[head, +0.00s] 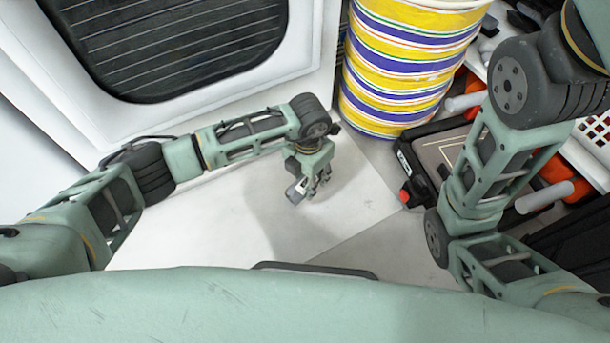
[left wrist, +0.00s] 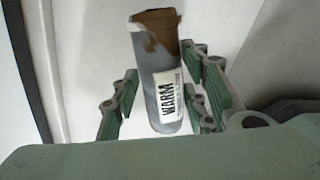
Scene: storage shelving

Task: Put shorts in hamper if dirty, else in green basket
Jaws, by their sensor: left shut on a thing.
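My left gripper (head: 308,188) hangs over the pale floor, left of the striped container. In the left wrist view it (left wrist: 160,105) is shut on a grey tube-like item (left wrist: 158,85) with a brown patch at its top and a white label reading WARM. I cannot tell whether this item is the shorts. In the head view the gripper shows only small, with a bit of the grey item at its fingers. A tall round container (head: 405,60) with yellow, white, purple and green stripes stands at the top centre; its top is out of frame. No green basket is in view. My right gripper is out of view.
A white panel with a dark ribbed window (head: 175,45) stands at the upper left. A black case (head: 425,160) and orange-and-grey items (head: 548,195) crowd the right, near a white perforated crate (head: 590,150). The pale floor (head: 215,220) around the left gripper is clear.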

